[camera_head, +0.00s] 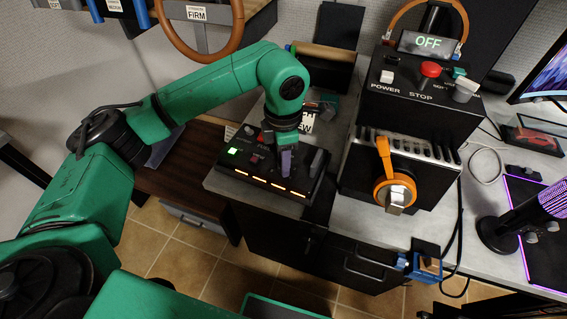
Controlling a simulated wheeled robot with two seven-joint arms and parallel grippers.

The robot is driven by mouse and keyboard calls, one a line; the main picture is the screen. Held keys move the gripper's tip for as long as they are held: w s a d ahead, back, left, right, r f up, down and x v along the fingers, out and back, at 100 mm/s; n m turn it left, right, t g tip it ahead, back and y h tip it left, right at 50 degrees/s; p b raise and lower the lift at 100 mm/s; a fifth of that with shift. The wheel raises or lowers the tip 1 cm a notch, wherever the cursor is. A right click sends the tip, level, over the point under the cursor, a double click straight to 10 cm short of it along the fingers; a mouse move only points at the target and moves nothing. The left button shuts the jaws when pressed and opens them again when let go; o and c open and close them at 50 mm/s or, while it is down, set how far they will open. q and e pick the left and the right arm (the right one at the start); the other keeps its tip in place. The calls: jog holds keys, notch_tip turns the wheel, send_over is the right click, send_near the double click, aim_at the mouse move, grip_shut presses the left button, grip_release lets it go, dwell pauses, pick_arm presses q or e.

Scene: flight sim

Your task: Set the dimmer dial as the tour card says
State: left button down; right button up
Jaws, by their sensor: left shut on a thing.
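A black control panel (238,172) with a lit green button and a row of orange lights lies on the grey desk. My left gripper (286,163) points down onto the middle of this panel. Its jaws are shut on a small control there, which they mostly hide. I cannot make out that control's shape or setting, so I cannot tell for sure that it is the dimmer dial. My right gripper is not in view.
Right of the panel stands a black box (375,143) with an orange-handled lever, a red STOP button and an "OFF" display (429,43). A wooden-rimmed wheel (196,50) hangs at the upper left.

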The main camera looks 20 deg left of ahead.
pick_arm(q)
jog(key=shift+m, duration=0.6)
jog(key=shift+b, duration=0.3)
jog(key=c, duration=0.5)
grip_release()
jog(key=shift+c, duration=0.2)
notch_tip(320, 180, up, 15)
jog(key=p, duration=0.1)
jog(key=shift+f, duration=0.2)
